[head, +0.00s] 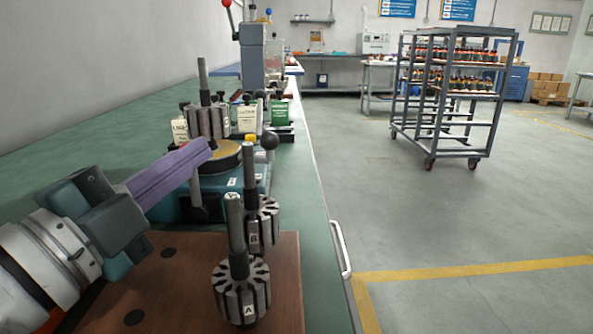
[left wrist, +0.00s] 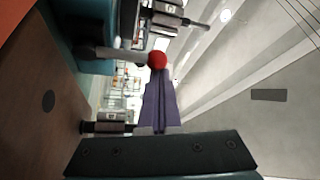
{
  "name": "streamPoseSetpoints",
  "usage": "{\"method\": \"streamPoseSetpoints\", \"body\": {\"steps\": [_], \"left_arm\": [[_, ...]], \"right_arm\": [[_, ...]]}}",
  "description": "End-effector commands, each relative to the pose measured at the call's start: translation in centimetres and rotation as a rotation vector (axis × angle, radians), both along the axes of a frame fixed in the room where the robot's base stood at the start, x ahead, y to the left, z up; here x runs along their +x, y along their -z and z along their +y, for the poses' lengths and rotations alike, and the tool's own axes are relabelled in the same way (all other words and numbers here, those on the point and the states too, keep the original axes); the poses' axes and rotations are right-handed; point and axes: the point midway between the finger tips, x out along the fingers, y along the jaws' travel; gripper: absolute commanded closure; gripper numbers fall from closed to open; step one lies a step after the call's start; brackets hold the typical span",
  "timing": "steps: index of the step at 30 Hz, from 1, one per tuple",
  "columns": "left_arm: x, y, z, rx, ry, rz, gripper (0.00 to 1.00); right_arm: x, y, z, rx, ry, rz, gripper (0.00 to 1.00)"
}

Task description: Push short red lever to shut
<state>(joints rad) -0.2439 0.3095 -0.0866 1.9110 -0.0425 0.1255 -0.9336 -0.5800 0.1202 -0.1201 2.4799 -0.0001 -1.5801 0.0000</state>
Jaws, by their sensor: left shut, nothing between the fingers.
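The red ball knob (left wrist: 157,60) of a lever shows in the left wrist view, on a short grey rod (left wrist: 112,53) coming from the teal machine body. In the head view the knob is hidden, apparently behind my fingers. My left gripper (head: 207,149) reaches in from the left with its purple fingers shut and empty, tips close to the teal winding machine (head: 230,205). In the left wrist view its fingertips (left wrist: 158,86) are right beside the red knob; I cannot tell whether they touch it. My right gripper is not in view.
Armature A (head: 241,295) and armature B (head: 262,225) stand upright on a brown board (head: 285,270) in front. Another slotted armature (head: 208,120) stands on the machine. Small boxes (head: 247,118) sit behind. A wheeled rack (head: 455,90) stands on open floor at right.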

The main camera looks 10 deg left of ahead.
Motion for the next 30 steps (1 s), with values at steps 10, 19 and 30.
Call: {"method": "streamPoseSetpoints", "body": {"steps": [10,19,30], "left_arm": [[-0.4,-0.1,1.4,0.005,0.0,0.002,1.0],[-0.5,0.0,1.7,0.005,0.001,0.0,1.0],[-0.5,0.0,1.7,0.005,0.001,0.0,1.0]], "right_arm": [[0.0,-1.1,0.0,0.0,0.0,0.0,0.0],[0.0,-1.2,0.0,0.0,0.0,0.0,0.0],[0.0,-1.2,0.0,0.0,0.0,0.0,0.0]]}}
